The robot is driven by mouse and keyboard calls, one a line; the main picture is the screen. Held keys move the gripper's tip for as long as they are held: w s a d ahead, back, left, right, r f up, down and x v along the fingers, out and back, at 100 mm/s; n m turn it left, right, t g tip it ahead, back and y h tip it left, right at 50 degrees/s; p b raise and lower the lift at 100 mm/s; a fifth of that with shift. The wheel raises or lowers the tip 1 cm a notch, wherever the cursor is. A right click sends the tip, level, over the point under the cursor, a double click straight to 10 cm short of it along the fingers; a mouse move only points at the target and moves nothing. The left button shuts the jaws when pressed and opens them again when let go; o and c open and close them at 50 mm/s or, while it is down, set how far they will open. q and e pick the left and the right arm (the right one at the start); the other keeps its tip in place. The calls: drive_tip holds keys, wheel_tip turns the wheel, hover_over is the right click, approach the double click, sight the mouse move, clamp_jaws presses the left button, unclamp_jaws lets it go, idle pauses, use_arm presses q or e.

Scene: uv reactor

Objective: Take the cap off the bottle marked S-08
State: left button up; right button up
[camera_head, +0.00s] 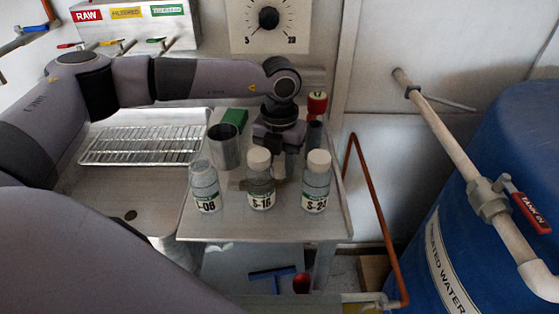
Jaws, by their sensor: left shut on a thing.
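Three clear bottles stand upright in a row on the metal bench top. The left bottle (205,192) has a label ending in 08, its first character hard to read, and no white cap shows on its mouth. The middle bottle, S-16 (261,188), and the right bottle (316,190), whose label looks like S-24, have white caps. My left gripper (281,160) points down behind and between these two. It is shut on a small pale thing, mostly hidden; I cannot tell whether it is a cap. My right gripper is not in view.
A grey metal cup (224,152) and a green block (235,119) stand behind the bottles. A red-topped item (317,103) stands at the back. A wire rack (143,146) lies over the sink at left. A copper pipe (375,210) and blue tank (500,180) are right. The bench front is clear.

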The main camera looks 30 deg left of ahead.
sight(280, 168)
use_arm(q)
drive_tip(key=shift+f, duration=0.2)
drive_tip(key=o, duration=1.2)
drive_tip(key=shift+c, duration=0.2)
wheel_tip(280, 168, up, 12)
drive_tip(key=shift+r+b, duration=0.25)
drive_tip(key=shift+b, duration=0.2)
